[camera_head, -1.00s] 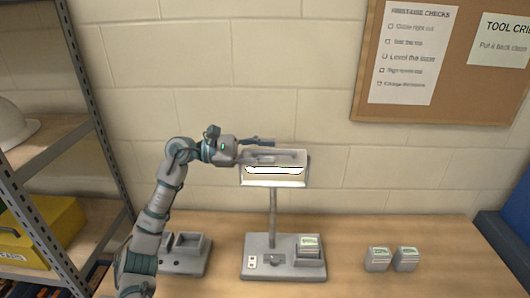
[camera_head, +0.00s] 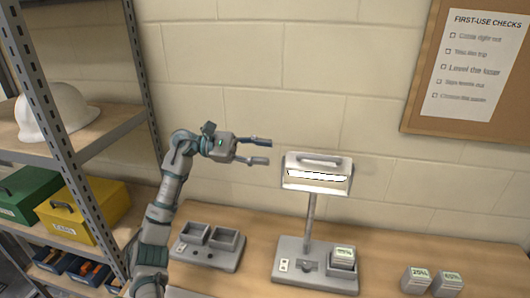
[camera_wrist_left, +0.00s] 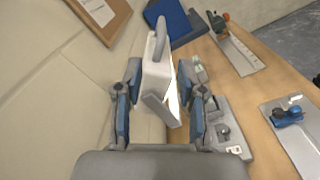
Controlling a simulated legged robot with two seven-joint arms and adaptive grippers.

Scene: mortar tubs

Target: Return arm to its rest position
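My left gripper (camera_head: 262,151) is open and empty in the head view, its two fingers pointing right. It is up in the air, left of a work lamp's white head (camera_head: 318,186), with a gap between them. The lamp head has a handle on top and a lit strip, and stands on a post from a grey base (camera_head: 310,268). In the left wrist view the lamp head (camera_wrist_left: 158,80) shows beyond and between the spread fingers of the left gripper (camera_wrist_left: 163,84). My right gripper is not in view.
A grey two-compartment holder (camera_head: 208,246) sits below the left arm. Labelled blocks (camera_head: 416,280) stand right of the lamp. A metal shelf (camera_head: 95,130) at left holds a white helmet (camera_head: 55,112) and a yellow box (camera_head: 88,210). The wrist view shows a trowel-like tool (camera_wrist_left: 238,58).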

